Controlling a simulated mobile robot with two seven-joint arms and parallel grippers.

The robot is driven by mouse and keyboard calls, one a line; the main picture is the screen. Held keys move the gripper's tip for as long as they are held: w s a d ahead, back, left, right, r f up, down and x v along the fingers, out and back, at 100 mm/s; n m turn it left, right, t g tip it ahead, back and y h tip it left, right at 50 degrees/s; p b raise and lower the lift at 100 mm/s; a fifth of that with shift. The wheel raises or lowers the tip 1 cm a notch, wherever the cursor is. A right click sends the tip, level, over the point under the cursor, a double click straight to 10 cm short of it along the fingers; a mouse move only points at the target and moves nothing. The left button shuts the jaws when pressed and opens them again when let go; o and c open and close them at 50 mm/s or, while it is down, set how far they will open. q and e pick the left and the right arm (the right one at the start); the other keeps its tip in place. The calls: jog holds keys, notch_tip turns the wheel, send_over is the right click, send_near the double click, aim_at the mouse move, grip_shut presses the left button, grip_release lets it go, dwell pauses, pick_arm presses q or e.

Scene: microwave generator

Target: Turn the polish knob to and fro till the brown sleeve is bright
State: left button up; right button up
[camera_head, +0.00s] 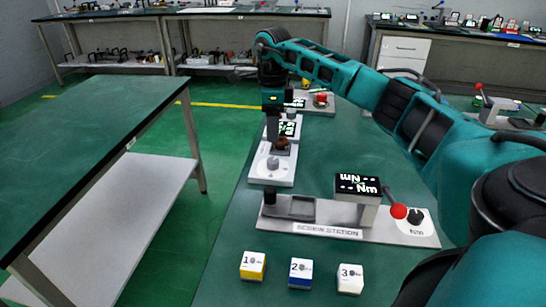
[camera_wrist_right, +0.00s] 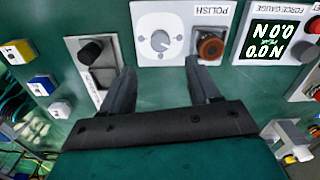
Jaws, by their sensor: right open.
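The polish station (camera_head: 258,178) is a white plate on the green bench, marked POLISH in the right wrist view. Its grey round polish knob (camera_wrist_right: 160,40) sits on a white dial; it also shows in the head view (camera_head: 272,163). The brown sleeve (camera_wrist_right: 211,47) stands in a holder beside the knob and looks dull brown; it is small in the head view (camera_head: 283,143). My right gripper (camera_wrist_right: 161,72) is open and empty, its two fingers apart on the near side of the dial, with the knob between their lines. I cannot tell its height. My left gripper is not in view.
The force gauge (camera_wrist_right: 268,42) stands beyond the sleeve, reading 0.0. The screw station (camera_head: 330,230) with a red-balled lever (camera_head: 398,211) is nearer on the bench. Yellow (camera_head: 252,266), blue (camera_head: 300,273) and white (camera_head: 350,279) blocks lie in front.

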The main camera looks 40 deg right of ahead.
aim_at(273, 160)
notch_tip(273, 160, down, 10)
jog(key=shift+r+b, duration=0.1)
jog(key=shift+b, duration=0.25)
jog(key=c, duration=1)
jog(key=shift+c, duration=0.2)
jog(key=shift+r+m+p, duration=0.1)
jog(key=shift+m+p, duration=0.2)
jog(key=shift+m, duration=0.1)
